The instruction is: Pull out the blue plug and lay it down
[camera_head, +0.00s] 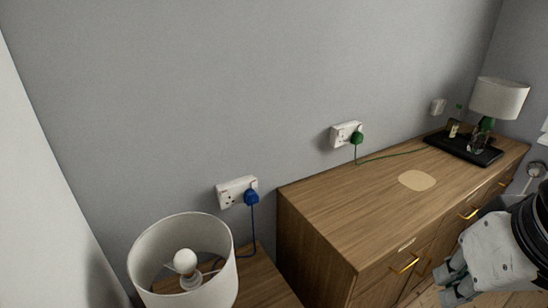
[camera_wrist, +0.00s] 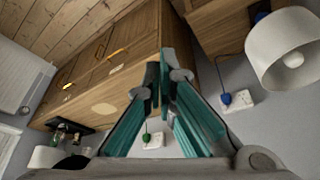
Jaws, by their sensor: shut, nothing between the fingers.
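In the head view my gripper (camera_head: 452,280) is at the lower right, in front of the dresser and far from the plug.
A white-shaded lamp (camera_head: 160,241) stands on a low wooden table (camera_head: 262,281) below the socket. The wooden dresser (camera_head: 330,205) carries a pale round mat (camera_head: 417,180), and a black tray (camera_head: 478,154) with a lamp. A green plug (camera_head: 356,138) sits in another socket. The dresser top's front is clear.

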